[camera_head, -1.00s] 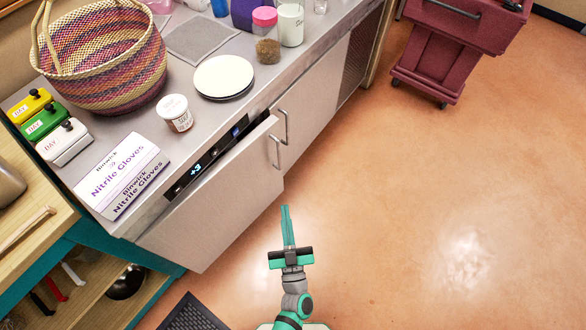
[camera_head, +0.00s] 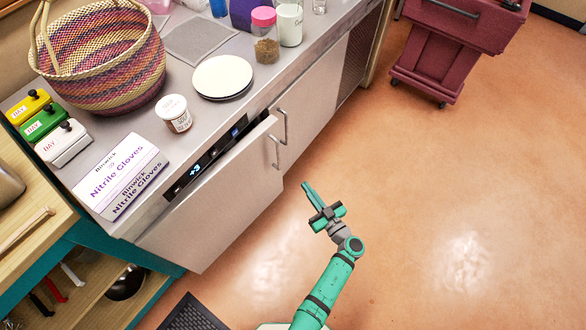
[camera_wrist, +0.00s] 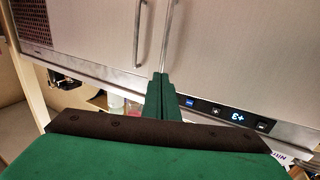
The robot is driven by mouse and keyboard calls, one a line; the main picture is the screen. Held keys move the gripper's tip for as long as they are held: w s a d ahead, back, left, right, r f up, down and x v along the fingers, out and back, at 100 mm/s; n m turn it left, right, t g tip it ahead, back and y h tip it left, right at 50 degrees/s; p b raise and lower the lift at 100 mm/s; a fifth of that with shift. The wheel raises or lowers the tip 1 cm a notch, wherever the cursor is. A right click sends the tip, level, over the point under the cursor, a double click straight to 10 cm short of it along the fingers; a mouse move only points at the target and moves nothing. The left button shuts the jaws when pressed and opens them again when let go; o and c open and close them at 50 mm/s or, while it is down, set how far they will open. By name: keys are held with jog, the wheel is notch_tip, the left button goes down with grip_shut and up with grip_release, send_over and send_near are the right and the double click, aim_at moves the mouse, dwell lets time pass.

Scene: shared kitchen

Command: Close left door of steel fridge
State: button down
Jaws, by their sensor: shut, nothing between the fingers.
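The steel fridge sits under the counter. Its left door (camera_head: 215,210) stands slightly ajar, its top edge out from the control panel (camera_head: 200,165), which shows +3. The right door (camera_head: 312,105) looks flush. My gripper (camera_head: 305,187) is shut and empty, over the floor in front of the doors, right of the left door's handle (camera_head: 276,152), apart from it in the head view. The wrist view is upside down: the left door (camera_wrist: 235,50) is on the right, and my shut fingers (camera_wrist: 160,78) point at the area between the two handles. Contact cannot be told there.
The counter holds a glove box (camera_head: 118,172), a woven basket (camera_head: 105,65), a white cup (camera_head: 174,113) and plates (camera_head: 223,76). A wooden-topped teal bench (camera_head: 55,250) stands at left. A maroon cart (camera_head: 445,60) is at upper right. The floor at right is clear.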

jog(key=x, duration=1)
jog(key=shift+w, duration=0.15)
